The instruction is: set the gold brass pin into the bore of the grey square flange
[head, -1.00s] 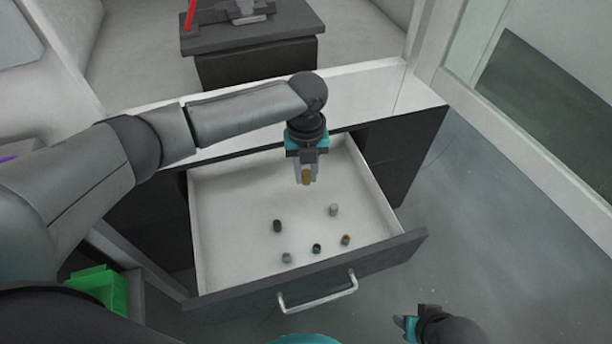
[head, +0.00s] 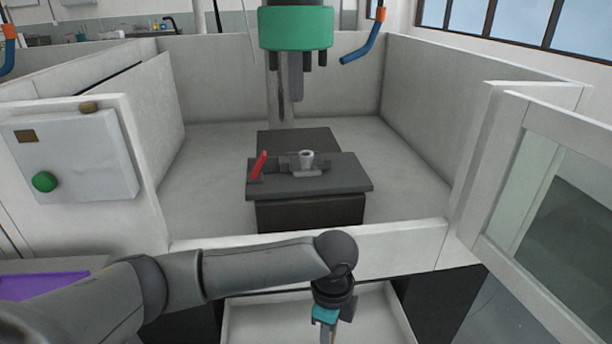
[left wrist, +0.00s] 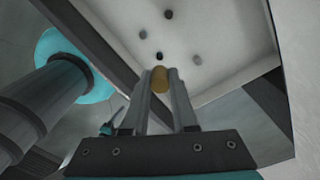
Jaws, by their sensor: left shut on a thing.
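The gold brass pin (left wrist: 160,80) is held between the fingertips of my left gripper (left wrist: 161,92) in the left wrist view, with the drawer below it. In the head view my left gripper (head: 325,335) is at the bottom edge, over the open drawer; its fingertips and the pin are cut off. The grey flange (head: 307,158) sits on the dark machine table, in a grey fixture (head: 298,170), with a round collar and opening facing up. My right gripper (left wrist: 112,120) appears only as a small, partly hidden shape in the left wrist view.
The open drawer (left wrist: 220,45) holds several small pins. A red lever (head: 259,165) stands left of the flange on the machine table (head: 345,180). A green machine head (head: 296,28) with a spindle hangs above. White enclosure walls (head: 425,80) surround it; the front is open.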

